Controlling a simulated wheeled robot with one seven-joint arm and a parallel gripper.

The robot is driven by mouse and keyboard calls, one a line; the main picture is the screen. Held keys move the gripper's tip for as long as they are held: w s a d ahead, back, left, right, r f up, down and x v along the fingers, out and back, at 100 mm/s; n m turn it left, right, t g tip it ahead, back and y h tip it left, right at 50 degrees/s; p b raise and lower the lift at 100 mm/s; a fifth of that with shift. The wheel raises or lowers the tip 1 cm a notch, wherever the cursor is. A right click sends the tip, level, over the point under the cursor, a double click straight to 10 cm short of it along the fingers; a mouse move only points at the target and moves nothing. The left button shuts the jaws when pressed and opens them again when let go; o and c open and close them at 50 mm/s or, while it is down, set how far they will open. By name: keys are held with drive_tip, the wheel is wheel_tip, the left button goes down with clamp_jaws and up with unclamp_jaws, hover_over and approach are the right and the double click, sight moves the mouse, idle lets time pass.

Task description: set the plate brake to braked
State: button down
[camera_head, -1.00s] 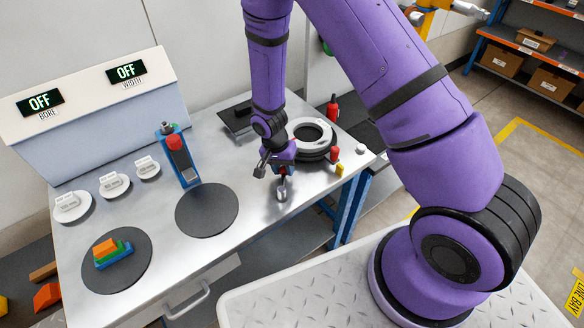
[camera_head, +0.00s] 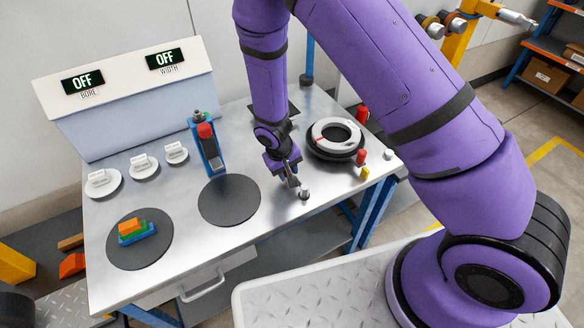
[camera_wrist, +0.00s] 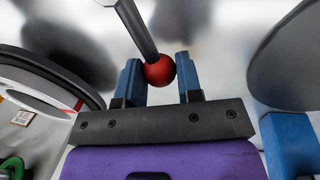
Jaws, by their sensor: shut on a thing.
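A lever with a red ball knob (camera_wrist: 159,70) and a grey rod (camera_wrist: 134,28) shows in the wrist view. I take it to be the plate brake's handle. My gripper (camera_wrist: 160,78) is shut on the knob, with a blue finger on each side. In the head view my gripper (camera_head: 291,178) is low over the bench, just up and left of the lever's small metal foot (camera_head: 304,194). The lever leans left from that foot, and the knob is hidden there by the gripper. No brake label is readable.
A dark disc (camera_head: 229,200) and a blue post with a red top (camera_head: 206,140) stand left.

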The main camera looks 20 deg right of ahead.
drive_tip(key=shift+s+a+n, duration=0.3)
drive_tip(key=shift+a+n, duration=0.3)
drive_tip(key=shift+n, duration=0.3)
drive_tip(key=c, duration=0.8)
unclamp_jaws()
drive_tip(key=r, duration=0.3)
drive_tip(key=a+r, duration=0.1)
drive_tip(key=r, duration=0.3)
drive_tip(key=s+a+r, duration=0.1)
drive_tip(key=r, duration=0.2)
drive_tip(key=shift+r, duration=0.3)
